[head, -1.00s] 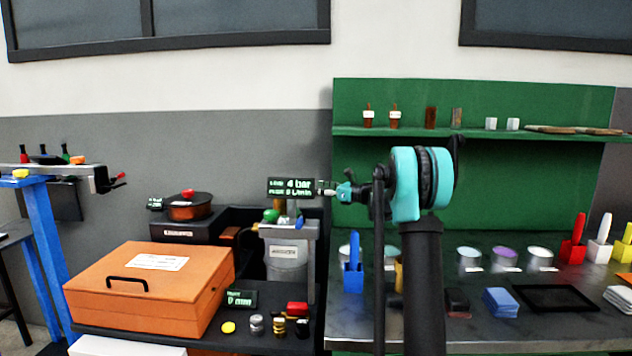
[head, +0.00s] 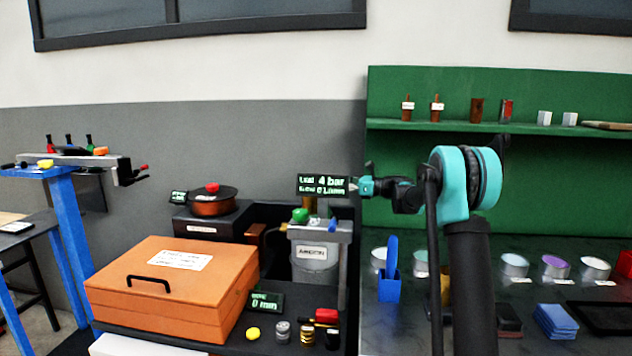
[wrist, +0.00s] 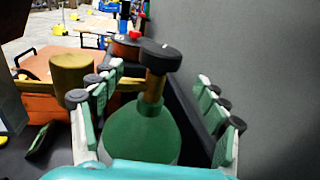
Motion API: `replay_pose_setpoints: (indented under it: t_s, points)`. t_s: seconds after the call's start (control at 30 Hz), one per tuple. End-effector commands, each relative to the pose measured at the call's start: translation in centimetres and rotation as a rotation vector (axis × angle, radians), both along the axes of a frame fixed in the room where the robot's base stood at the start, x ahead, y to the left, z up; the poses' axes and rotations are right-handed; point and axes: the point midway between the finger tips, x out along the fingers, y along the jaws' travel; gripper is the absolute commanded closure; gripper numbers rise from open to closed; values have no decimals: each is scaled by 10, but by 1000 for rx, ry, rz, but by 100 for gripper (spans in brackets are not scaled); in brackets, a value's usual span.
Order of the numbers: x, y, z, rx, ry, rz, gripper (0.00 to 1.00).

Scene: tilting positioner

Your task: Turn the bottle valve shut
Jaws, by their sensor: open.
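In the wrist view, a bottle (wrist: 145,130) with a green domed shoulder stands below and between my fingers. A brass valve stem rises from it to a round black knob (wrist: 160,55), the valve handle. My gripper (wrist: 158,85) is open, with green-padded fingers to the left and right of the stem and knob, apparently not touching them. The black knob cannot be made out there.
A brass cylinder (wrist: 72,75) stands just left of my left fingers. A grey wall (wrist: 265,80) is close on the right in the wrist view.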

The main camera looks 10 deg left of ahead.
Motion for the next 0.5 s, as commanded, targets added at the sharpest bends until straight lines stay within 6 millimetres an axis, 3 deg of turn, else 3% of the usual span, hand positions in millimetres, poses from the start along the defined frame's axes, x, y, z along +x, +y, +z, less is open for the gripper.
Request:
replay_pose_setpoints:
  t_s: [0.2,0.5]
  points:
    - [10,41,0,0,0,2,26]
    - [18,68,0,0,0,-1,26]
